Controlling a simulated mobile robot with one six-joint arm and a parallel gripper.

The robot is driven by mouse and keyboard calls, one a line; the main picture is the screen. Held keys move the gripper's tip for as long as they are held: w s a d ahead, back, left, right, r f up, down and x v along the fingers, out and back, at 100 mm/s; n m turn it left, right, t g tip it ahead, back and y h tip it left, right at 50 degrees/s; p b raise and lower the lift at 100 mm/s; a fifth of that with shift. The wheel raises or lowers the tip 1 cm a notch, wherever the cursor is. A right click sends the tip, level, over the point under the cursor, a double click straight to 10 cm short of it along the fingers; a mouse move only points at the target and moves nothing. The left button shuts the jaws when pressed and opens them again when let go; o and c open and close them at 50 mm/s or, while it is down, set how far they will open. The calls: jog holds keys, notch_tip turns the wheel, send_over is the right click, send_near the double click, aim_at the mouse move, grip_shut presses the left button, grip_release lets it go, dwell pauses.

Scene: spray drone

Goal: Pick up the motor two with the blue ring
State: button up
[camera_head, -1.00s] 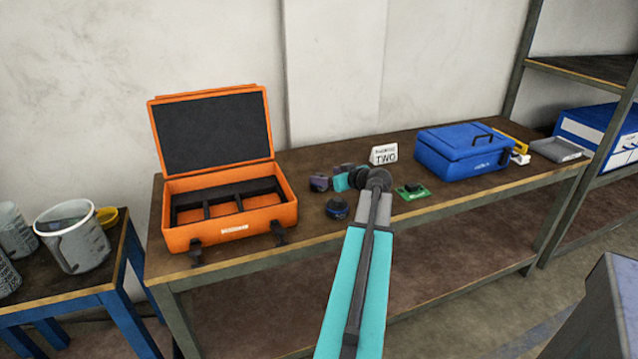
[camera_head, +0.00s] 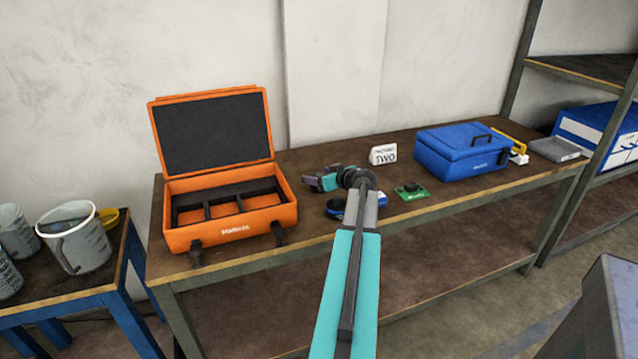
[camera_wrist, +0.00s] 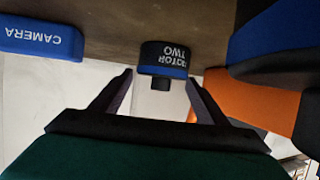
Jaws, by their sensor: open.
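Motor two (camera_wrist: 165,60), a dark cylinder with a blue ring and upside-down white lettering, stands against the brown surface in the wrist view. My gripper (camera_wrist: 160,80) is open, its two dark fingers spread on either side of the motor's short shaft; nothing is clamped. I cannot tell how far the motor lies beyond the fingertips. In the head view my gripper (camera_head: 316,182) is low over the bench, with the arm hiding part of the area. A dark and blue item (camera_head: 336,208) lies beside the arm; I cannot read which it is.
A blue block marked CAMERA (camera_wrist: 42,40) is left in the wrist view, and a large blue and dark thing (camera_wrist: 275,45) is close on the right. The open orange case (camera_head: 225,228) stands left on the bench. A green board (camera_head: 412,191) and blue toolbox (camera_head: 460,155) are right.

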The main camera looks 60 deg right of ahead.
aim_at(319, 174)
dwell(0.4)
jog(key=c, duration=1.4)
jog(key=shift+r, duration=0.2)
jog(key=shift+r+b, duration=0.5)
jog(key=shift+r, duration=4.4)
